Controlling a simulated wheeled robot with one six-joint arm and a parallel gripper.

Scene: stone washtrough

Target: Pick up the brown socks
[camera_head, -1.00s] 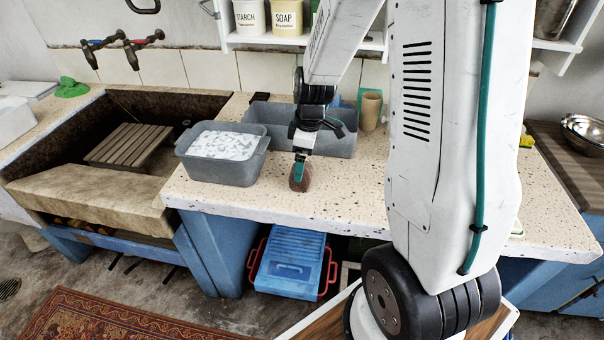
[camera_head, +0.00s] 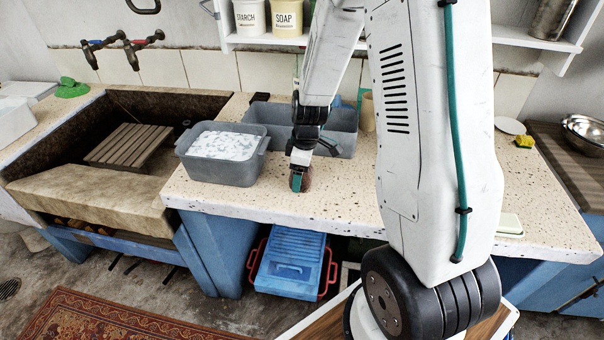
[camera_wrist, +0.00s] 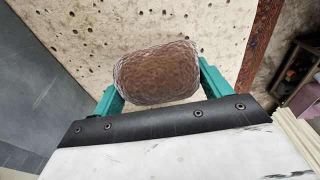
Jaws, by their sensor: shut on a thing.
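The brown socks (camera_wrist: 158,72) are a rounded, knitted-looking brown bundle. In the wrist view they sit between the two teal fingers of my gripper (camera_wrist: 160,85), which touch them on both sides. In the head view my gripper (camera_head: 298,181) points down over the speckled counter, right of the grey tub with white suds. The socks (camera_head: 307,180) show there only in part, behind and beside the fingers. They are at or just above the counter; I cannot tell whether they touch it.
The sudsy grey tub (camera_head: 184,167) stands close left of my gripper. A long empty grey basin (camera_head: 345,146) lies just behind it. A beige cup (camera_head: 367,112) stands further right. The stone trough (camera_head: 90,187) is at the left. The counter front (camera_head: 260,200) is clear.

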